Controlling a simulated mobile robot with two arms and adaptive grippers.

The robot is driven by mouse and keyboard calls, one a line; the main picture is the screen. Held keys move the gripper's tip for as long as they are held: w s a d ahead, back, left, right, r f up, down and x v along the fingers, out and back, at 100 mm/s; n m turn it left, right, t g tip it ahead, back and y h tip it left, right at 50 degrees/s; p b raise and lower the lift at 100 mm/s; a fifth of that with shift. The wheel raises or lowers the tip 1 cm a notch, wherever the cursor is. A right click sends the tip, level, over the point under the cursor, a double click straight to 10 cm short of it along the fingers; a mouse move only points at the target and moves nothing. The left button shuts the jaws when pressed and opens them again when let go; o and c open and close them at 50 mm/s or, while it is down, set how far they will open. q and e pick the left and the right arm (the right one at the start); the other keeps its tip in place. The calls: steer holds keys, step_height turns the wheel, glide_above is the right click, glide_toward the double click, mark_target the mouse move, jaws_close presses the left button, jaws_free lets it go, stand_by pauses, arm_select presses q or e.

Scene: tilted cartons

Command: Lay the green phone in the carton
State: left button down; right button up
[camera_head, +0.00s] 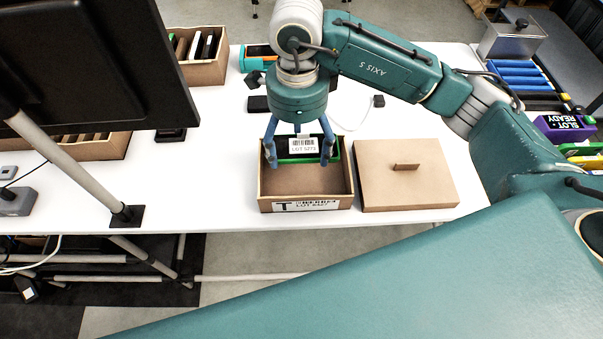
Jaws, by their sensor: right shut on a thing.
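The carton (308,204) is an open brown cardboard box at the table's front edge, with a white label on its front wall. My right gripper (299,158) points down over the carton, its blue fingers on either side of the green phone (333,158). The gripper is shut on the phone. The phone has a green rim, a dark face and a white barcode label. It is held at the back part of the carton's opening; I cannot tell whether it touches the carton's floor. My left gripper does not show.
A brown lid (405,180) with a small handle lies right of the carton. Boxes with upright items (205,70) stand at the back left. A dark monitor (90,60) blocks the left. A purple box (562,128) and other items line the right.

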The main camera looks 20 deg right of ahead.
mark_target(300, 185)
step_height(300, 185, down, 12)
steer(key=shift+r+p, duration=0.15)
steer(key=shift+p, duration=1.1)
steer(key=shift+f, duration=0.2)
steer(key=shift+f+b, duration=0.15)
steer(key=shift+b, duration=0.15)
steer(key=o, duration=1.3)
